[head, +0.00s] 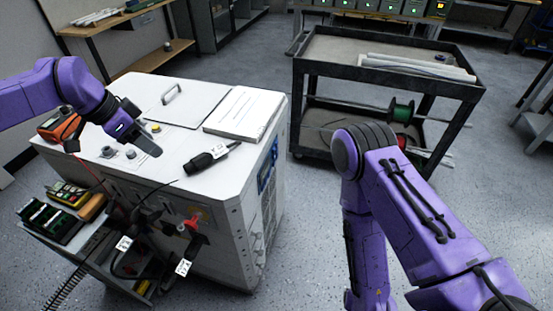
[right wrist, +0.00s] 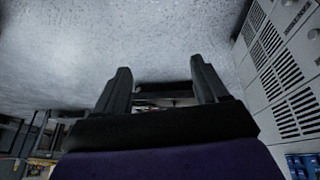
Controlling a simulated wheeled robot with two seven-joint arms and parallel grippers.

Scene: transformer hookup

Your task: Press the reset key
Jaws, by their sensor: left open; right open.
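A white cabinet (head: 247,165) stands at the left with controls on its top. A small yellow button (head: 155,128) and dark round knobs (head: 108,152) are there; I cannot tell which control is the reset key. My left gripper (head: 150,147) hangs over the cabinet top beside the yellow button, with its fingers pointing down to the right. It holds nothing visible, and the gap between its fingers is hard to see. My right gripper (right wrist: 160,65) is open and empty in the right wrist view, over bare floor. It is hidden in the head view.
A black plug-like tool (head: 207,158) and a white binder or papers (head: 243,110) lie on the cabinet. An orange meter (head: 62,125) is at its left edge. A side shelf (head: 98,240) holds cables and instruments. A black cart (head: 385,72) stands behind; floor between is clear.

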